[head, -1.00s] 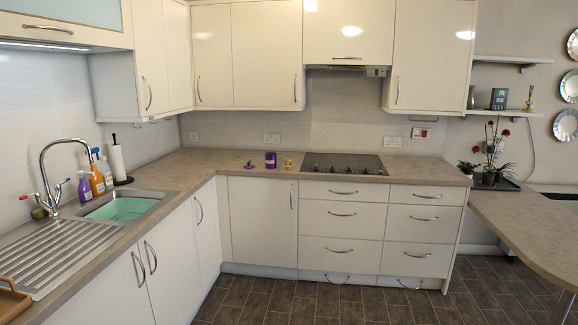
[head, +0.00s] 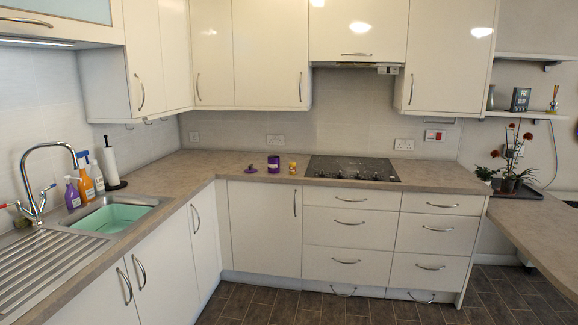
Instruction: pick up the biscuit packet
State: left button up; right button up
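No item that I can clearly make out as the biscuit packet is in view. On the far worktop stands a small yellow-orange item (head: 292,167), too small to identify. To its left is a purple jar or tin (head: 273,164), and further left a low purple piece (head: 250,169), perhaps its lid. Neither of my grippers is in view.
A hob (head: 352,168) lies right of these items. The worktop (head: 185,166) around them is mostly clear. A sink (head: 118,213), tap (head: 35,185), several bottles (head: 86,182) and a paper roll holder (head: 111,163) are at left. A counter (head: 535,228) juts out at right.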

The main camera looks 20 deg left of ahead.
aim_at(291, 165)
jog(key=i+u, duration=0.25)
jog(key=i, duration=1.55)
